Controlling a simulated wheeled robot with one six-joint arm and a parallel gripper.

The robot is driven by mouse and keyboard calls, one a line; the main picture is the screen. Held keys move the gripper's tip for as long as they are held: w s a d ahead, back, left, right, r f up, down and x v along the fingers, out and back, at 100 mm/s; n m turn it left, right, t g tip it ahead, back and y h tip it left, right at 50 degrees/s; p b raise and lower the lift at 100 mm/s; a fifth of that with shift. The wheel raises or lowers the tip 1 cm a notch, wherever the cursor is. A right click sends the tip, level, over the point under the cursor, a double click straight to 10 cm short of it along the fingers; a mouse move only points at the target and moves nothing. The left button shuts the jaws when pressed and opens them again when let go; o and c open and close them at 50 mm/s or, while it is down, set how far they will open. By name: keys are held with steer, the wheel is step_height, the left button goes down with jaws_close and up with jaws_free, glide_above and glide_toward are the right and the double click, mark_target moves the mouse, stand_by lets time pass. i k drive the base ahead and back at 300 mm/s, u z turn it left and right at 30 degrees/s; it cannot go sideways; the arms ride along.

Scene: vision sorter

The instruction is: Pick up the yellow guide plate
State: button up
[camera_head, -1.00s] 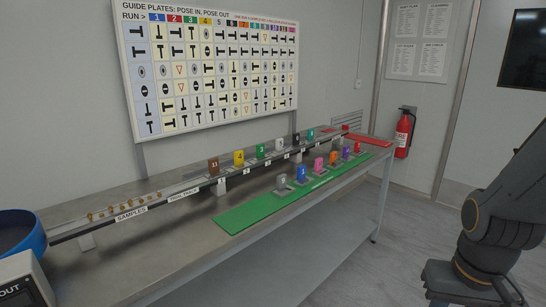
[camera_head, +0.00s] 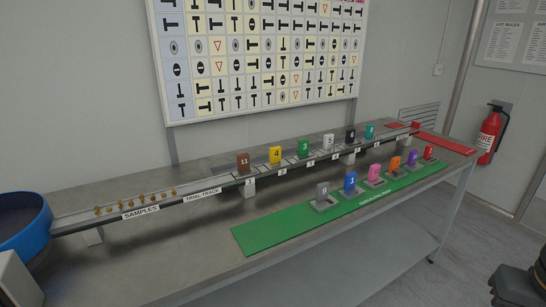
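The yellow guide plate (camera_head: 275,155), marked 4, stands upright on the trial track (camera_head: 205,194). It is between the brown plate (camera_head: 243,163), marked 11, on its left and the green plate (camera_head: 304,148), marked 3, on its right. My gripper is not in view. Only a dark part of my arm shows at the lower right corner.
Several coloured plates, among them a blue one (camera_head: 349,182), stand in holders on the green mat (camera_head: 262,235) in front of the track. A blue bowl (camera_head: 40,236) is at the left. The grey table (camera_head: 170,258) is bare at front left.

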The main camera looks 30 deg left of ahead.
mark_target(275, 163)
steer(key=u, duration=0.45)
steer(key=i, duration=0.65)
steer(key=u, duration=0.7)
